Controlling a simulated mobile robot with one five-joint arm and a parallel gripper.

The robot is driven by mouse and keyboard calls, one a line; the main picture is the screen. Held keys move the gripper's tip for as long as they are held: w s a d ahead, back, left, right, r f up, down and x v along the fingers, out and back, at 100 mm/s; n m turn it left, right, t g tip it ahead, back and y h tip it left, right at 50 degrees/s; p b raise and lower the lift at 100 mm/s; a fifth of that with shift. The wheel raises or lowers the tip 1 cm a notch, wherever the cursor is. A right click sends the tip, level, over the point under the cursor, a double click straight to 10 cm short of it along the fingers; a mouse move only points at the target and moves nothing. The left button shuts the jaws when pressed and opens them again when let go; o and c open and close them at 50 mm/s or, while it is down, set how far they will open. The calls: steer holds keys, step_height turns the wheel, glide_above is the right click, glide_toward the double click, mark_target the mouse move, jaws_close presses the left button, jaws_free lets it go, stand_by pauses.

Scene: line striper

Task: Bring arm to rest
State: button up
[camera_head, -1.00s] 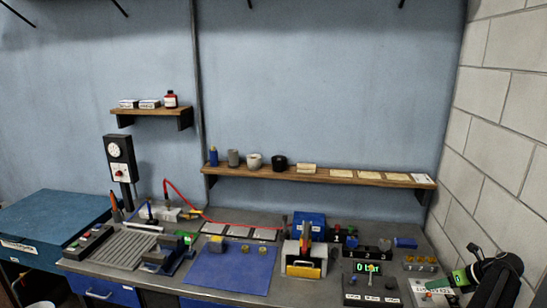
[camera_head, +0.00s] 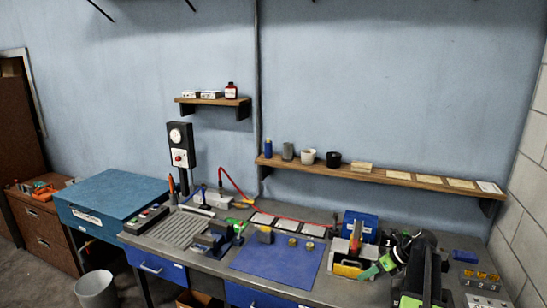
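My arm reaches up from the lower right of the head view as a black link with green parts. My gripper (camera_head: 378,268) shows as small green pieces at the arm's left side, over the right part of the workbench (camera_head: 335,290). It overlaps the right side of a yellow-and-grey device (camera_head: 350,265) in the picture; I cannot tell whether they touch. The fingers are too small and partly hidden to tell open from shut. No held object can be made out.
A blue mat (camera_head: 280,262) and a grey grooved plate (camera_head: 180,229) lie left on the bench. A shelf (camera_head: 400,180) with cups and cards hangs behind. A blue cabinet (camera_head: 110,192) and grey bin (camera_head: 96,290) stand left. The arm hides part of the bench's right side.

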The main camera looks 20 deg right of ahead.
steer(key=w+a+f+n+g+b, duration=0.1)
steer(key=a+f+n+g, duration=0.3)
steer(key=a, duration=0.9)
steer(key=w+a+f+n+t+h+b, duration=0.1)
steer(key=a+n, duration=0.5)
steer(key=a, duration=0.7)
steer(key=w+a+f+n+g+b, duration=0.1)
steer(key=a+f+n+g+b, duration=0.3)
steer(key=a, duration=1)
steer(key=s+a+n+t+h+p, duration=0.2)
steer(key=s+a+n, duration=0.25)
steer(key=n, duration=0.25)
steer(key=d+n, duration=0.1)
steer(key=n, duration=0.2)
steer(key=s+d+n+h, duration=0.1)
steer(key=d+n, duration=0.1)
steer(key=n, duration=0.2)
steer(key=s+d+n+h, duration=0.1)
steer(key=n, duration=0.3)
steer(key=shift+s+d+f, duration=0.15)
steer(key=shift+s+f, duration=0.1)
steer(key=shift+f, duration=0.1)
